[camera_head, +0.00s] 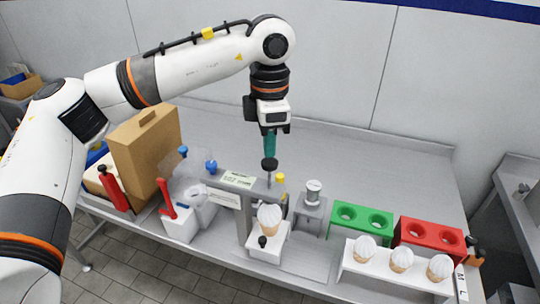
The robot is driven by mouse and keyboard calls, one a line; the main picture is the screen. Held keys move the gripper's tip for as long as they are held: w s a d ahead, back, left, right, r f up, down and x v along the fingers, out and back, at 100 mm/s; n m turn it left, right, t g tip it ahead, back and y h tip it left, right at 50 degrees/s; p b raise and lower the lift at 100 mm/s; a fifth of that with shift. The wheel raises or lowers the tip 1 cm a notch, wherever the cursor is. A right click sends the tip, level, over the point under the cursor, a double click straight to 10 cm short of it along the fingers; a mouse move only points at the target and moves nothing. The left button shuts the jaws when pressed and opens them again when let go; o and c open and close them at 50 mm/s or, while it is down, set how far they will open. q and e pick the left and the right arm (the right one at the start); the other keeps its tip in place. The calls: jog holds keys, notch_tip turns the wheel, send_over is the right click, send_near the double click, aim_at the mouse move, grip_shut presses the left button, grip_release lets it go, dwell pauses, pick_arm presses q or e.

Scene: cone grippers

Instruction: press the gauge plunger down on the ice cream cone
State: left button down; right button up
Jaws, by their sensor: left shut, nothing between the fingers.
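My left gripper (270,153) points straight down with its teal fingers shut and empty. Its tips are right above the black knob of the gauge plunger (270,165), touching or very close to it; I cannot tell which. The plunger rises from the top of the grey gauge frame (245,231). An ice cream cone (269,218) with a pale top sits below it in the gauge, on a white base with a small black knob in front. My right gripper is not in view.
Right of the gauge are a grey block with a metal cylinder (313,190), a green two-hole holder (347,217), a red one (428,234) and a white rack (372,276) with 3 cones. At left stand red-handled items (168,199) and a cardboard box (143,155). The back counter is clear.

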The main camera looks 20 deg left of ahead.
pick_arm(q)
notch_tip(320, 180, up, 10)
jog(key=p, duration=0.5)
jog(key=shift+p, duration=0.35)
jog(key=shift+f, duration=0.15)
dwell(0.4)
